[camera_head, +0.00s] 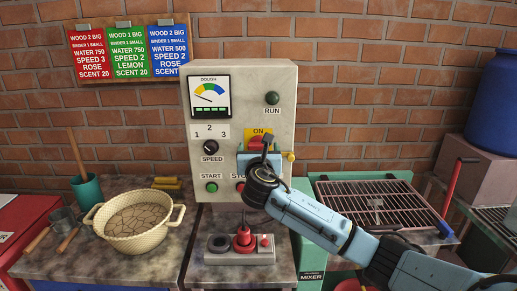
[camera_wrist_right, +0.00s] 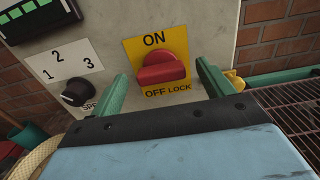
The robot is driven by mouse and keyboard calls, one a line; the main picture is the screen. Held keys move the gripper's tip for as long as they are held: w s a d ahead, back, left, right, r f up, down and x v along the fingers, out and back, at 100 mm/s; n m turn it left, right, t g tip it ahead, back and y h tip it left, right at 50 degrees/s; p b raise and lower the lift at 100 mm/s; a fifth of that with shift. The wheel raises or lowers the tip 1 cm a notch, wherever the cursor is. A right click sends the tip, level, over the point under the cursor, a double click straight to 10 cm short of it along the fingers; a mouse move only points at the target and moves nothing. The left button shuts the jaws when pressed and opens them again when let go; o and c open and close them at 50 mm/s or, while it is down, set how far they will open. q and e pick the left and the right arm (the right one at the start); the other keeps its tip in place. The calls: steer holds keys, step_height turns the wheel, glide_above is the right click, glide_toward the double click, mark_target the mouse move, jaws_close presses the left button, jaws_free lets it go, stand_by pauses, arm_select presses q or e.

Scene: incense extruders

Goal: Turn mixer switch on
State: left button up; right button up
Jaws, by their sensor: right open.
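The mixer switch (camera_head: 257,143) is a red rotary knob on a yellow plate marked ON above and OFF LOCK below. It is on the upright grey control panel (camera_head: 221,129), and the right wrist view shows it closely (camera_wrist_right: 160,70). Its grip lies roughly crosswise there. My right gripper (camera_head: 262,152) is in front of the switch, seen from behind in the head view. In the right wrist view its two green fingers stand apart on either side of the knob (camera_wrist_right: 165,82), with gaps visible. My left gripper is out of view.
The panel has a speed dial (camera_head: 210,148), a green start button (camera_head: 211,187), a dark RUN lamp (camera_head: 272,98) and a gauge (camera_head: 209,98). A small yellow part (camera_wrist_right: 235,80) sticks out right of the switch. A basket (camera_head: 133,216) and wire rack (camera_head: 385,202) flank it.

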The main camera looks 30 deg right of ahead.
steer(key=shift+x, duration=0.8)
steer(key=c, duration=1)
